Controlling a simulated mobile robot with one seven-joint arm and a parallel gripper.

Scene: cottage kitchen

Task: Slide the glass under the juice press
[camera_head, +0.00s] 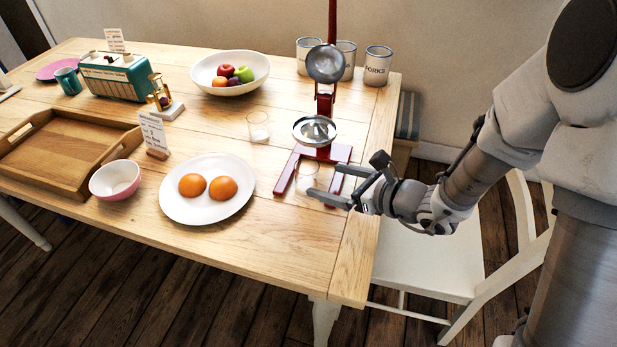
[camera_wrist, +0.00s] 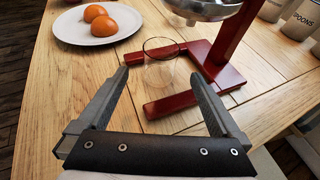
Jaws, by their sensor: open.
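The red juice press (camera_head: 322,122) stands at the right part of the table, with a metal strainer cup over its two-legged red base. A clear glass (camera_head: 307,176) stands upright between the base legs, toward their open front end; it also shows in the wrist view (camera_wrist: 161,68). My gripper (camera_head: 324,181) is low at the front of the press. In the wrist view its open fingers (camera_wrist: 161,75) point at the glass, one tip on each side of it; I cannot tell whether either touches. The press's red leg (camera_wrist: 184,101) lies close to the right finger.
A second glass (camera_head: 258,128) stands left of the press. A white plate (camera_head: 207,211) with two oranges lies front left. A fruit bowl (camera_head: 230,75) and labelled canisters (camera_head: 377,67) stand at the back. The table's right edge is close to my gripper.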

